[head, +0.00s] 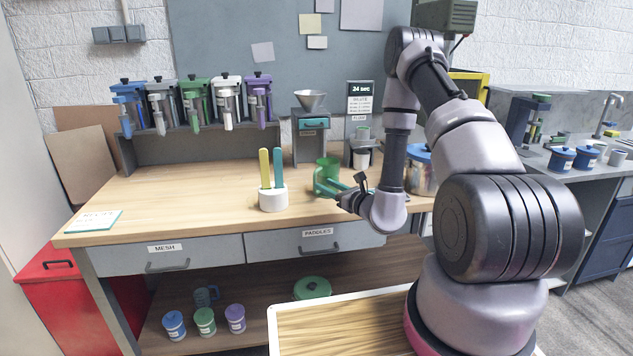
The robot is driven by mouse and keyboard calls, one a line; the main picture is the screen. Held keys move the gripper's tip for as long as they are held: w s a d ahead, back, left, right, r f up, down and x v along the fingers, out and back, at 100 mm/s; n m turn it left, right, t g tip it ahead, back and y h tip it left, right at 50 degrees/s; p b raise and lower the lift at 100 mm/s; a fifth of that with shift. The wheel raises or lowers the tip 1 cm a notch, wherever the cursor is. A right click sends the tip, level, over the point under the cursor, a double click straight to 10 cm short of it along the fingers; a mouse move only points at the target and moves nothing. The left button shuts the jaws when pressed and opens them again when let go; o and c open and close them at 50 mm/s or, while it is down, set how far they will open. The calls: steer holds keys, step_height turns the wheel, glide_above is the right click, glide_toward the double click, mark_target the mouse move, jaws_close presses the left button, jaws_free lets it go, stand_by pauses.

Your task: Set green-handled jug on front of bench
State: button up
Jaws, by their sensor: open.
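A green jug (326,166) stands on the wooden bench (190,205), right of a white holder. A green curved part, probably its handle, shows at its left side. My gripper (345,190) is at the jug's lower right, low over the bench top, with its fingers pointing left toward the jug. It is open. Its fingers overlap the jug's lower part in this view, so I cannot tell whether they touch it.
A white holder (273,199) with yellow and teal paddles stands just left of the jug. A grey funnel stand (309,130) and a dispenser (362,152) are behind. The bench's front left is clear except for a card (94,221).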

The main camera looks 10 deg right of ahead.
steer(key=s+a+r+n+g+y, duration=0.2)
steer(key=s+a+r+n+g, duration=0.3)
steer(key=r, duration=0.3)
steer(key=s+a+r+n+g+y, duration=0.2)
steer(key=s+r+n+g+y, duration=0.1)
steer(key=s+r+n+g, duration=0.3)
steer(key=s+a+r+n+g+y, duration=0.2)
steer(key=s+a+r+n+g, duration=0.15)
steer(key=s+r+n, duration=0.4)
steer(key=s+d+r+n+g+h, duration=0.2)
steer(key=s+d+r+n+h, duration=0.15)
steer(key=s+h, duration=0.3)
steer(key=s+d+r+n+t+h, duration=0.3)
steer(key=d+r+t+h, duration=0.4)
steer(key=d, duration=0.4)
step_height(320, 180, up, 2)
steer(key=shift+s+d+r+n+t, duration=0.15)
steer(key=shift+s+d+n+t, duration=0.25)
steer(key=shift+s, duration=0.3)
